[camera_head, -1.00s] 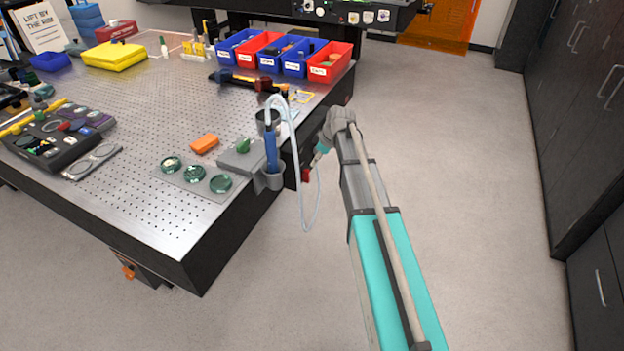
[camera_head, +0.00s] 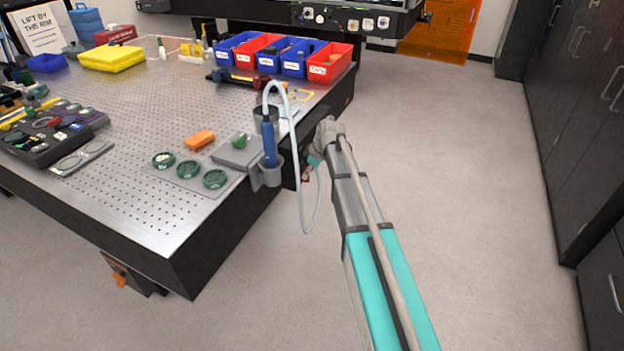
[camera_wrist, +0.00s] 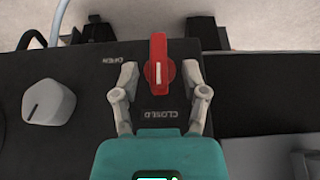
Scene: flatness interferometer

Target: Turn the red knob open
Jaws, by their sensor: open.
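The red knob (camera_wrist: 159,66) sits on a black panel (camera_wrist: 75,120) in the wrist view. A white line marks the knob, and its long axis runs up and down in the picture. The word OPEN is at its upper left and CLOSED is below it; both appear upside down. My gripper (camera_wrist: 163,78) is open, with one finger on each side of the knob's lower part. I cannot tell whether the fingers touch it. In the head view my gripper (camera_head: 312,170) is at the table's side, partly hidden, and the knob barely shows.
A grey knob (camera_wrist: 49,102) stands left of the red one. In the head view a pale hose (camera_head: 303,205) hangs beside my gripper, from a blue wand (camera_head: 268,143) in a grey holder (camera_head: 270,178). The floor to the right is clear.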

